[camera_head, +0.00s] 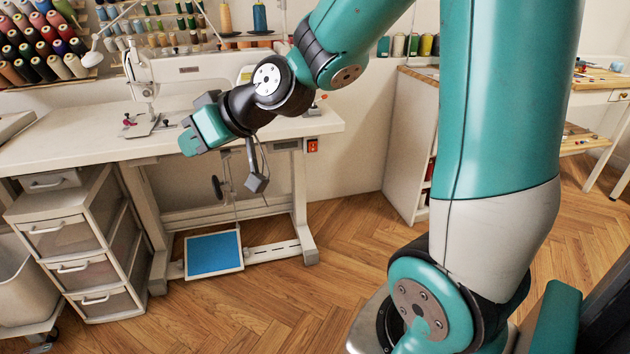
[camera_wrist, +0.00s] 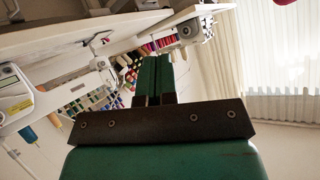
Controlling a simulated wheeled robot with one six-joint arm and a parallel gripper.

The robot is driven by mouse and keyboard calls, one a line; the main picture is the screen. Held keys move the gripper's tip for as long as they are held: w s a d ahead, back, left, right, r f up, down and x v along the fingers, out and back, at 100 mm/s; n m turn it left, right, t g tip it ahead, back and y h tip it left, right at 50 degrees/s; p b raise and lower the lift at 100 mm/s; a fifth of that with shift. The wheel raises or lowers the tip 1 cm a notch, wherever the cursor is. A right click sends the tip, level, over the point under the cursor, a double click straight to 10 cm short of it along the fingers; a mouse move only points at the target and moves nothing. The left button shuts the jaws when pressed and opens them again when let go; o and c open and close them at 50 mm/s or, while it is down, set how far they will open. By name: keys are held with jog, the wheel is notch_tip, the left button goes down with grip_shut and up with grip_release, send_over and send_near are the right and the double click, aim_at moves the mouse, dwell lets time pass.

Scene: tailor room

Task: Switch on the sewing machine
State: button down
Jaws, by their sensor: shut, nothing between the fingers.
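The white sewing machine (camera_head: 190,70) stands on a white table (camera_head: 60,138) in the head view, partly hidden behind my arm. A small box with a red switch (camera_head: 312,145) sits under the table's right end, near the right leg. Whether it is on or off is too small to tell. My gripper (camera_head: 188,145) is in front of the table edge, left of the switch and apart from it. In the wrist view my gripper (camera_wrist: 152,62) shows its two green fingers side by side, shut and empty. The switch cannot be made out in the wrist view.
A drawer unit (camera_head: 72,240) stands under the table's left side. A blue foot pedal (camera_head: 213,255) is below the table. A white cabinet (camera_head: 408,140) stands to the right. Wooden floor (camera_head: 300,325) is open in front. Thread spools (camera_head: 40,50) hang on the wall.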

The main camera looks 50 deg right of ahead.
jog(key=w+d+f+m+t+h+b, duration=0.2)
jog(key=w+d+f+t+h+b, duration=0.1)
jog(key=d+f+b, duration=0.5)
jog(key=w+d+f+m+t+h+b, duration=0.2)
jog(key=w+d+f+t+h+b, duration=0.15)
jog(key=d+f+b, duration=0.5)
jog(key=s+d+f+m+h+b, duration=0.2)
jog(key=d+f+m+h+b, duration=0.1)
jog(key=d, duration=0.6)
jog(key=s+d+f+m+h+b, duration=0.2)
jog(key=d+f+h+b, duration=0.3)
jog(key=d, duration=0.5)
jog(key=shift+s+d+m+h, duration=0.25)
jog(key=shift+m+h, duration=0.25)
jog(key=shift+h, duration=0.55)
jog(key=shift+w, duration=0.15)
